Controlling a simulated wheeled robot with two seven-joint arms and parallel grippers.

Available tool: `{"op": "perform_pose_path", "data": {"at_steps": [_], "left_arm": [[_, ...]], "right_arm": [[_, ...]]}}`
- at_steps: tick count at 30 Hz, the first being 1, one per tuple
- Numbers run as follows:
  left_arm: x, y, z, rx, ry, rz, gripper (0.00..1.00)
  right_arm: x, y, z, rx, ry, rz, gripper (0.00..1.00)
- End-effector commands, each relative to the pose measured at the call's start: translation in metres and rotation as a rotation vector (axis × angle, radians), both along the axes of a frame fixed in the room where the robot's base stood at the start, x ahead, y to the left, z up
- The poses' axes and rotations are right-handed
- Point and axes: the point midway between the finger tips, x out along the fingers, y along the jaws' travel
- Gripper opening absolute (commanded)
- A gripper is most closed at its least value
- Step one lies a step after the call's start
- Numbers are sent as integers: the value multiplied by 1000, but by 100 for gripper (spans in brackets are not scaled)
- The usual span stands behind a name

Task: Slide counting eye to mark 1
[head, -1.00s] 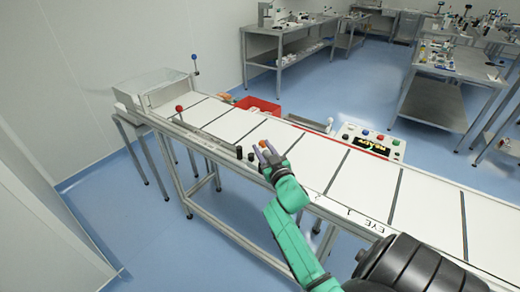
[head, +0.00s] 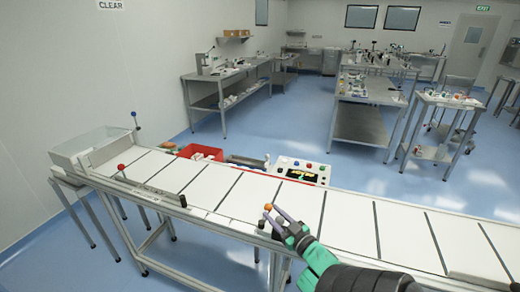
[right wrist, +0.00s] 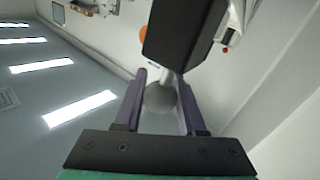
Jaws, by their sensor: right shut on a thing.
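The counting eye shows in the right wrist view as a black block (right wrist: 185,32) with a pale stem and a round grey knob (right wrist: 160,98). My right gripper (right wrist: 160,100) is shut on that knob, with one purple finger on each side. In the head view, the right gripper (head: 280,214) is at the near rail of the belt, beside a small orange ball (head: 268,207) and a short dark piece (head: 262,223). The hand hides most of the eye there. The rail marks are not readable now. My left gripper is not in view.
The white belt (head: 210,185) with dark cross bars runs left to right. A control panel (head: 302,172) stands on its far side, near a red bin (head: 200,151). A red-knobbed lever (head: 121,168) and another dark stub (head: 183,201) are farther left.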

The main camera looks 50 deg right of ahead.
Motion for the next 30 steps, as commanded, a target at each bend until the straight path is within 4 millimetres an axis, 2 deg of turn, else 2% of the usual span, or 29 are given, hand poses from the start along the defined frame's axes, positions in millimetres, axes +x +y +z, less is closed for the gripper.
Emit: {"op": "perform_pose_path", "data": {"at_steps": [1,6,17,18,19,20,30], "left_arm": [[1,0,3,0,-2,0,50],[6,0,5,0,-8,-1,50],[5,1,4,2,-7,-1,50],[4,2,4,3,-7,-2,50],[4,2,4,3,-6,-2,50],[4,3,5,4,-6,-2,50],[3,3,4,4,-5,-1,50]], "right_arm": [[-7,-2,-3,2,11,-4,0],[-17,-6,-4,2,10,-5,0],[-18,-6,-5,3,11,-5,0],[-18,-6,-5,3,10,-4,55],[-18,-6,-4,2,9,-4,66],[-17,-5,-4,2,8,-4,68],[-19,-4,-2,0,4,-1,68]]}}
